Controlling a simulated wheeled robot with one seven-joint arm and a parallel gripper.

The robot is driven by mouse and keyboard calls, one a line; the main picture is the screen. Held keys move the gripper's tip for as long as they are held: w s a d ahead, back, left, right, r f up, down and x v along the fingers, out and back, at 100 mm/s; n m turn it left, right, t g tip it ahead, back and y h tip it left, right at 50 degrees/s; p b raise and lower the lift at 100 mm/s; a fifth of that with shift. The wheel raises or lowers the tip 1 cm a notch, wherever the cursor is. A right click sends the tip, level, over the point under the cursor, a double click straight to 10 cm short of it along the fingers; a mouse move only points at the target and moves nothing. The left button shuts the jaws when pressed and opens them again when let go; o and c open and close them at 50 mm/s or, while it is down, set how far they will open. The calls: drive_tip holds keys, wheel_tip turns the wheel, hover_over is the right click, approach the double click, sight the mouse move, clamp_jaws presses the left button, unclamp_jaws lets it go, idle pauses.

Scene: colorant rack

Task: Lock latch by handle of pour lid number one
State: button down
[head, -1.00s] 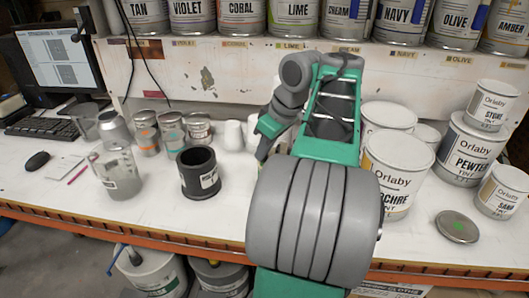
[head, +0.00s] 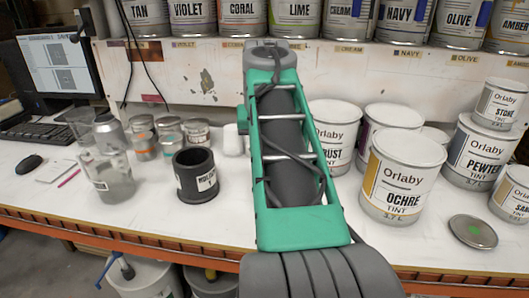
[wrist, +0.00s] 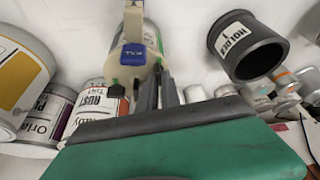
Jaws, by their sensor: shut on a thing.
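In the wrist view a can with a pale pour lid (wrist: 131,71) stands at the top centre. The lid carries a blue latch (wrist: 133,54) with a pale label and a light arm reaching up from it. My gripper (wrist: 159,68) is at the lid's right edge. Its two dark fingers are close together and shut on what appears to be the lid's handle, mostly hidden between the fingertips. I cannot tell the latch's exact position. In the head view my arm hides the gripper and this can.
A dark open pot (head: 195,175) stands left of my arm, with several small jars behind it. A large ochre tint can (head: 400,180) and a rust tint can (head: 336,140) stand close on the right. A shelf of cans (head: 297,20) runs along the back.

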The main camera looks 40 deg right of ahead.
drive_tip(key=shift+m+g+p, duration=0.3)
drive_tip(key=shift+m+p, duration=0.25)
drive_tip(key=shift+m, duration=0.25)
drive_tip(key=c, duration=1.5)
unclamp_jaws()
drive_tip(key=shift+c, duration=0.2)
drive_tip(key=p+v, duration=0.4)
drive_tip(key=v, duration=0.3)
drive_tip(key=shift+a+r, duration=0.2)
drive_tip(key=shift+r, duration=0.15)
